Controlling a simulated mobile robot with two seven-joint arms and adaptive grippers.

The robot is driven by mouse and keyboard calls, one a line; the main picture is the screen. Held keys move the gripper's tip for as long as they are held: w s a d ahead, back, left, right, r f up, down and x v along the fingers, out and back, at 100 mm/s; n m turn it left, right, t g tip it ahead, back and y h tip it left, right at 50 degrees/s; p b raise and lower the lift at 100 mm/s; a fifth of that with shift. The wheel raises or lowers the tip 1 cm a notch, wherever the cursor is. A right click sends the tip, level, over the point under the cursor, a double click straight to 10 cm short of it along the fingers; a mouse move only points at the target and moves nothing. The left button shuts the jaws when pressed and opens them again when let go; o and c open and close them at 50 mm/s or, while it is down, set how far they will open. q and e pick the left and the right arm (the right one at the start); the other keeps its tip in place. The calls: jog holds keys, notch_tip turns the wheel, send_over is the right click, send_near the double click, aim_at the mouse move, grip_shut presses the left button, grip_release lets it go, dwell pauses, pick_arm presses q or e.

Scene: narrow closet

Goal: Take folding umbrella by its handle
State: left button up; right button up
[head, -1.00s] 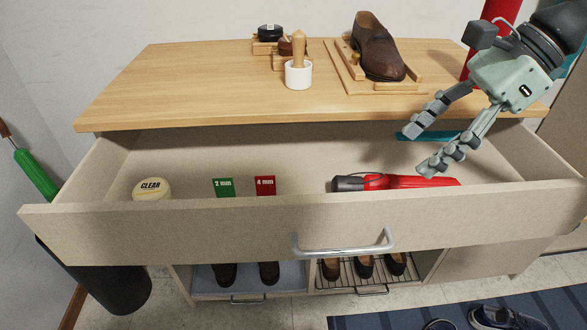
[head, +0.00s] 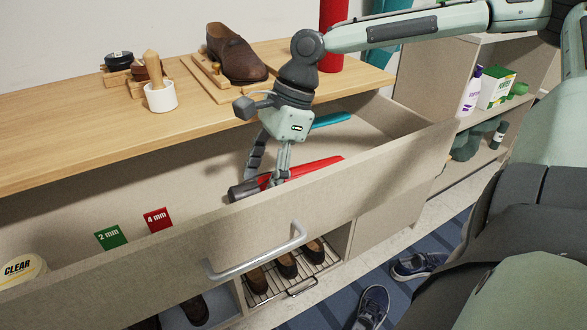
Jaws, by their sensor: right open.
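The red folding umbrella (head: 318,166) lies in the open drawer (head: 352,188), partly hidden by the drawer front and my fingers. Its dark handle (head: 242,190) is at the left end. My right gripper (head: 266,176) is open and points down into the drawer, with its fingers at the umbrella near where the red part meets the handle. Whether the fingers touch it I cannot tell. My left gripper is out of view.
The drawer front with its metal handle (head: 262,256) stands in front of the umbrella. A teal item (head: 331,120) lies farther back in the drawer. Green (head: 111,237) and red (head: 158,220) cards and a CLEAR tin (head: 22,270) are at left. A brown shoe (head: 236,55) sits on the top.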

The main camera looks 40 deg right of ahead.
jog(key=shift+w+a+f, duration=0.1)
jog(key=shift+a+f, duration=0.15)
jog(key=shift+f, duration=0.45)
jog(key=shift+c, duration=0.5)
jog(key=c, duration=1)
jog(key=shift+c, duration=0.3)
jog(key=shift+r, duration=0.15)
